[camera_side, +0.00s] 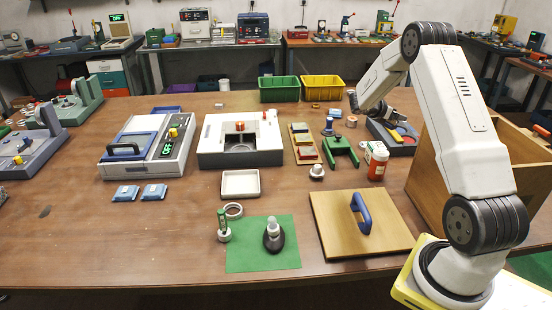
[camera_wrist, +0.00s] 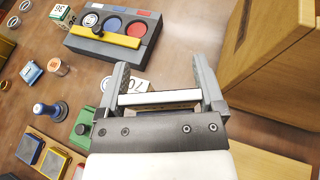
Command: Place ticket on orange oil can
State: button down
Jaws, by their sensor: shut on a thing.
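My gripper (camera_wrist: 161,82) is shut on a thin white strip, which I take to be the ticket (camera_wrist: 160,98), seen nearly edge-on between the two fingers. In the side view my gripper (camera_side: 354,102) hangs above the right part of the table, and the ticket cannot be made out there. The orange oil can (camera_side: 376,172), orange with white on its upper part, stands on the table lower and nearer the front than my gripper. In the wrist view I cannot make out the can; my gripper hides the middle of the picture.
A grey tray with coloured discs (camera_side: 399,140) lies behind the can. A green fixture (camera_side: 341,154) stands to its left, a wooden box (camera_side: 430,165) to its right. A white piece marked 70 (camera_wrist: 132,84) shows beyond the ticket. A board with a blue handle (camera_side: 340,232) lies in front.

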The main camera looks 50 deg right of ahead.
jog(key=shift+f, duration=3.15)
jog(key=shift+f, duration=1.85)
jog(key=shift+f, duration=0.1)
grip_release()
